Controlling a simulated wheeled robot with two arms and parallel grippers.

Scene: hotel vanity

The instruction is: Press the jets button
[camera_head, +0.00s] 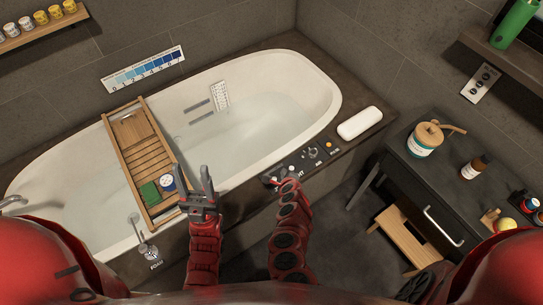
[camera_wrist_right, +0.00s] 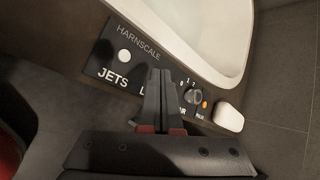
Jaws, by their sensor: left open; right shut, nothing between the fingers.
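A dark control panel (camera_head: 312,155) sits on the tub's front ledge. In the right wrist view the panel carries the name HARNSCALE and a round white button (camera_wrist_right: 125,56) above the label JETS. To its right are a partly hidden label, a knob (camera_wrist_right: 194,96) and an orange button (camera_wrist_right: 205,105). My right gripper (camera_wrist_right: 160,72) is shut and empty, its tips over the panel just right of the jets button; whether they touch the panel I cannot tell. In the head view my right gripper (camera_head: 284,180) covers the panel's left end. My left gripper (camera_head: 196,193) is open and empty beside the bath caddy.
A wooden caddy (camera_head: 128,130) spans the water-filled tub (camera_head: 325,75), holding a green cloth (camera_head: 150,192) and a small jar (camera_head: 167,183). A white pillow (camera_head: 360,123) lies right of the panel. A dark side table (camera_head: 440,185) with bottles stands at right, above a wooden stool (camera_head: 408,237).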

